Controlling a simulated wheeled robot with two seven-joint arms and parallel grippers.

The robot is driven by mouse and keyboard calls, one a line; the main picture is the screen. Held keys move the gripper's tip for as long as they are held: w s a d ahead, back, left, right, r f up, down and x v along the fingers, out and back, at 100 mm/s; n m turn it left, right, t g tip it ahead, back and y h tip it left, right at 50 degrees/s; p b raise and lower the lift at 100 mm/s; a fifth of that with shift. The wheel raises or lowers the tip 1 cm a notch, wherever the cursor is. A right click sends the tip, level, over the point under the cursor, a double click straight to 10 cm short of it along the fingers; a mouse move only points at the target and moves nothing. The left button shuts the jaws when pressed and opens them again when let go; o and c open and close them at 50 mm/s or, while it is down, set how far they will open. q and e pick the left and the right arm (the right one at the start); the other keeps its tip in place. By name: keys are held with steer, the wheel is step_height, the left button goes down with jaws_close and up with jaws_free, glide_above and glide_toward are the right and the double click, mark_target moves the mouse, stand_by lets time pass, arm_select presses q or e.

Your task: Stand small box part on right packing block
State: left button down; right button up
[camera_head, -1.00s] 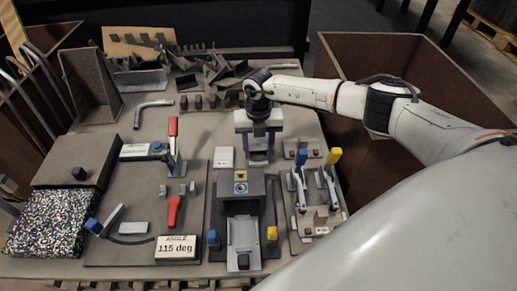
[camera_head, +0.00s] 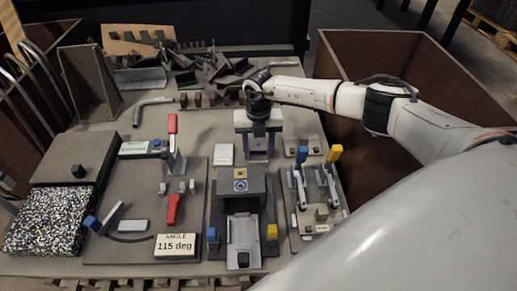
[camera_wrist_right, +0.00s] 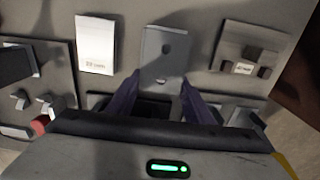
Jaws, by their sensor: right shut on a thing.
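My right gripper (camera_head: 259,152) points down over the middle of the bench, behind the dark press-like fixture (camera_head: 240,184). I cannot tell whether this is the right packing block. My left gripper is out of view.
A white card (camera_head: 224,155) lies left of the gripper. Toggle clamps with blue and yellow handles (camera_head: 334,154) stand to the front right. An angle fixture with red handles (camera_head: 173,205) is on the left. Brown bins (camera_head: 370,45) flank the bench, and metal scraps lie behind.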

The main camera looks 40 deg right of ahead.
stand_by(0.4)
steer(key=o, duration=1.4)
steer(key=shift+c, duration=0.2)
arm_select(q)
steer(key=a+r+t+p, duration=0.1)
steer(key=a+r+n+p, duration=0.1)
steer(key=p, duration=0.1)
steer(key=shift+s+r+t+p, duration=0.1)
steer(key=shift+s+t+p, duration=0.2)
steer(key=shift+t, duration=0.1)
arm_select(e)
step_height(320, 180, up, 10)
steer(key=shift+r, duration=0.2)
